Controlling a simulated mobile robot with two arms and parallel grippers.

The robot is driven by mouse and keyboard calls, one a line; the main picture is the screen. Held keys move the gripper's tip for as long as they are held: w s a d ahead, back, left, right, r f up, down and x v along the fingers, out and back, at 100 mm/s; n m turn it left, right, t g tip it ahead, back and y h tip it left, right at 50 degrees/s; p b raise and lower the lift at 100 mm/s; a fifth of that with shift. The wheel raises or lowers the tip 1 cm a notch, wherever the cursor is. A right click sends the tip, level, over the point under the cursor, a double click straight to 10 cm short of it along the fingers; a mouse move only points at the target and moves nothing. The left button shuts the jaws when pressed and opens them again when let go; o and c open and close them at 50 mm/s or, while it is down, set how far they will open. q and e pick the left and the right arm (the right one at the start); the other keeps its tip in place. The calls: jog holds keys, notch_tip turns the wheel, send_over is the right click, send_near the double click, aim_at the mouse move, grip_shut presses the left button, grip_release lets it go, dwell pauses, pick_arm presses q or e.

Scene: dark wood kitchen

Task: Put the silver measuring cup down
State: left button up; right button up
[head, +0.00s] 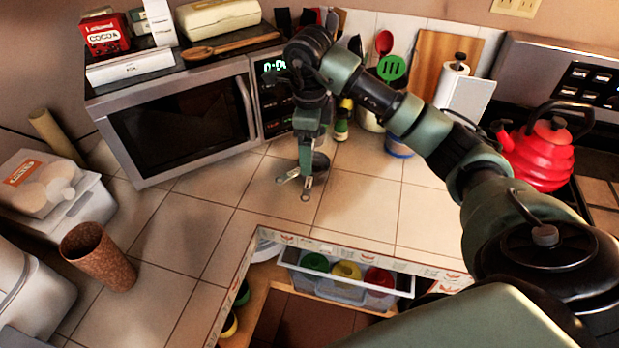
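My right arm reaches in from the right, and its gripper (295,187) points down over the tiled counter (235,195) in front of the microwave. My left gripper is not in view.
The microwave (180,120) stands behind left. A brown cup (97,256) is at the left. A red kettle (541,152) is at the right. An open drawer (345,285) with colored cups lies below the counter edge. The tiles left of my gripper are clear.

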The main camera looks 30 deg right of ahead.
jog(key=p, duration=0.1)
send_over(309, 180)
notch_tip(309, 180, down, 6)
jog(key=shift+f, duration=0.1)
notch_tip(309, 180, down, 4)
jog(key=shift+p, duration=0.7)
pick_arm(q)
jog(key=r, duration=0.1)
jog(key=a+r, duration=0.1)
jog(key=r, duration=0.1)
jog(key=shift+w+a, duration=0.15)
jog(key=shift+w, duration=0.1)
pick_arm(e)
jog(key=shift+s+a+f, duration=0.1)
jog(key=shift+s+f, duration=0.15)
jog(key=shift+f, duration=0.05)
jog(key=o, duration=1.1)
jog(key=shift+f, duration=0.1)
jog(key=shift+o, duration=0.2)
jog(key=shift+w, duration=0.25)
jog(key=r+b, duration=0.2)
jog(key=r, duration=1)
jog(key=shift+s+r+b, duration=0.1)
jog(key=shift+s+b, duration=0.1)
jog(key=shift+b, duration=0.2)
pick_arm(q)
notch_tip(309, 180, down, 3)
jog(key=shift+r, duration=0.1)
